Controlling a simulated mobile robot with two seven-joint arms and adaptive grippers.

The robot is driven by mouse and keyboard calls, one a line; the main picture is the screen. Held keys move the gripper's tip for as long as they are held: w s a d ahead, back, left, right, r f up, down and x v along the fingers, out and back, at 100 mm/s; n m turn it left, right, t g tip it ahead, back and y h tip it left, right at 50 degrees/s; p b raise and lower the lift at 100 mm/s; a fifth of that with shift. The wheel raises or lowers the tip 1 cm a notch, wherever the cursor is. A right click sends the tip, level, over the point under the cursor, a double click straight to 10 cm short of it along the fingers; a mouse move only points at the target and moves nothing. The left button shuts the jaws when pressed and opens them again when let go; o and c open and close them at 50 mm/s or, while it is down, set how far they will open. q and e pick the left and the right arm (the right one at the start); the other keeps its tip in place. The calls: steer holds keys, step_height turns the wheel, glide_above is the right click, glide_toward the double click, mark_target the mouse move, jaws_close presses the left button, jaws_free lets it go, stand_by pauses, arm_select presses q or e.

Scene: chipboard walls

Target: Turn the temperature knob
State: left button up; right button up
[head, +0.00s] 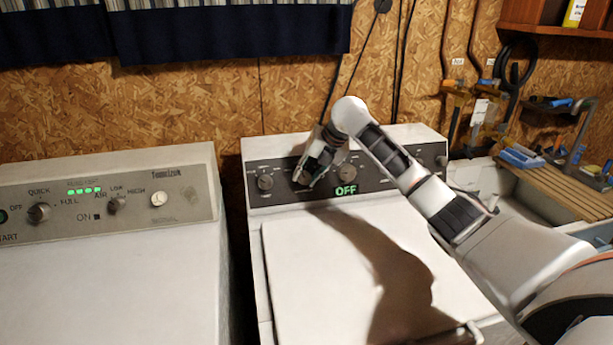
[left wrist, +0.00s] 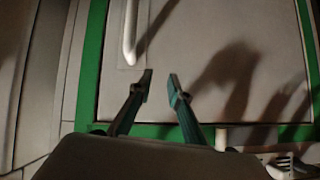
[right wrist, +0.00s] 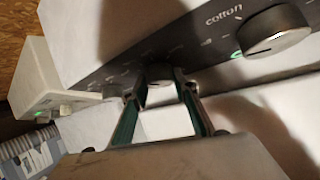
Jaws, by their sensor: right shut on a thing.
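In the head view the control panel (head: 380,168) of the right-hand white machine carries several round knobs. My right gripper (head: 312,174) is at this panel, with its fingers around a knob that it mostly hides. In the right wrist view that knob (right wrist: 158,82) shows between the two fingertips (right wrist: 157,90), and the gripper is shut on it. Its label is not readable, so I cannot confirm it is the temperature knob. My left gripper (left wrist: 160,80) has its fingers apart and empty, and it is outside the head view.
A larger knob (right wrist: 275,36) by the word "cotton" is right of my right gripper. Another knob (head: 265,182) sits at the panel's left end. A second white machine (head: 105,270) stands left. My left gripper faces a pale panel (left wrist: 205,65) with a white handle (left wrist: 131,35).

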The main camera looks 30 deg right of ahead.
steer(key=o, duration=1.1)
steer(key=v, duration=1.2)
